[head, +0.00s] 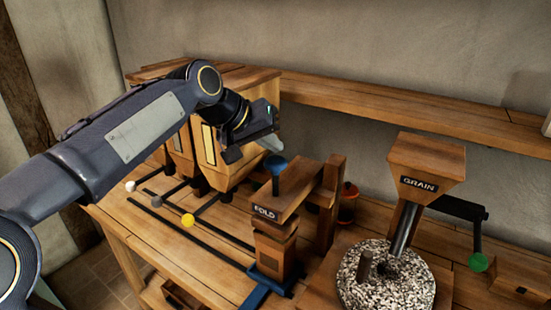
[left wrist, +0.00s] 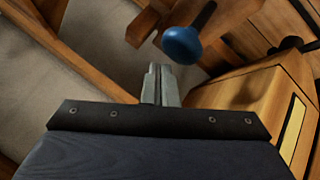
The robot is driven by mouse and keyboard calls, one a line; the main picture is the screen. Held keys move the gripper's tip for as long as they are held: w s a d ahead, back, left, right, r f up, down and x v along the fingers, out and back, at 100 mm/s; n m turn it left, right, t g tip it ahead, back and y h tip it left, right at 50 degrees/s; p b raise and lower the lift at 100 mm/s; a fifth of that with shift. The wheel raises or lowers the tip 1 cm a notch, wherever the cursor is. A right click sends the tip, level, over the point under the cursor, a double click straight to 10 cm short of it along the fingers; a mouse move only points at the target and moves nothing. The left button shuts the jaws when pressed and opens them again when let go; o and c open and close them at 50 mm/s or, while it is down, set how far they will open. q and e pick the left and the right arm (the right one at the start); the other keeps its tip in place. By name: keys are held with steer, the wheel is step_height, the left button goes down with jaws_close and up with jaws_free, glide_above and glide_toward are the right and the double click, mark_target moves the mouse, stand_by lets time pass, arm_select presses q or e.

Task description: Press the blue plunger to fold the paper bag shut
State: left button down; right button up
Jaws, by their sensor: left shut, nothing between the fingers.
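The blue plunger (head: 276,163) stands up on its stem from the top of the wooden press marked FOLD (head: 290,190). Its round blue knob (left wrist: 182,45) also shows in the left wrist view, beyond the fingertips. My left gripper (head: 272,144) is shut and empty, a little above the knob in the head view, apart from it. Its closed fingers (left wrist: 160,82) point toward the knob in the wrist view. A brown block-like body (head: 274,250) stands under the press head on a blue base; I cannot tell whether it is the paper bag. My right gripper is out of view.
Wooden hoppers (head: 208,145) stand behind my left arm. Rods with white, dark and yellow knobs (head: 188,220) lie on the bench to the left. A GRAIN hopper (head: 425,170) above a speckled millstone (head: 395,290) and a green-knobbed crank (head: 478,262) stand right.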

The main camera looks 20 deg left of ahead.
mark_target(270, 162)
arm_select(q)
steer(key=shift+f, duration=0.1)
stand_by(0.3)
steer(key=shift+f+b, duration=0.3)
steer(key=shift+f, duration=0.05)
steer(key=shift+f+b, duration=1.65)
steer(key=shift+f, duration=0.45)
stand_by(1.6)
steer(key=shift+r, duration=0.1)
steer(key=shift+r+p, duration=2.3)
steer(key=shift+r, duration=0.1)
step_height(270, 162, up, 5)
steer(key=p, duration=0.4)
steer(key=shift+r+p, duration=0.1)
steer(key=shift+p, duration=0.25)
